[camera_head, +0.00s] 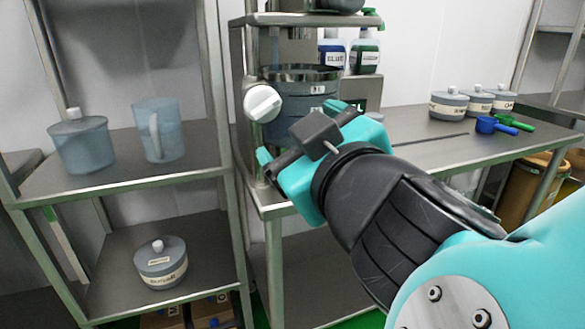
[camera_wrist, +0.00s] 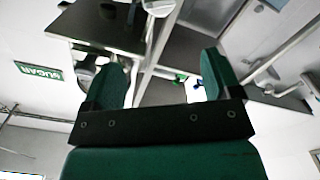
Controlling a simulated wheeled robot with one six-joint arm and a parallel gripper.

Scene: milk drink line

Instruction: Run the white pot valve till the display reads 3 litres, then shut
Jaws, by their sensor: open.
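The white pot valve (camera_head: 262,103) is a round white knob on the front left of the grey-blue pot (camera_head: 300,80), which stands on the steel bench. My gripper (camera_head: 303,137), with teal fingers, is just right of and below the valve in the picture and does not hold it. The jaws are open and empty. Its two green fingers also show in the wrist view (camera_wrist: 162,80), with nothing between them.
A left rack (camera_head: 120,185) holds a lidded pot (camera_head: 80,142), a jug (camera_head: 159,130) and a lower lidded container (camera_head: 161,262). Bottles (camera_head: 364,56) stand behind the pot. Small tubs (camera_head: 449,104) and scoops (camera_head: 487,125) sit on the right bench. Steel posts flank the valve.

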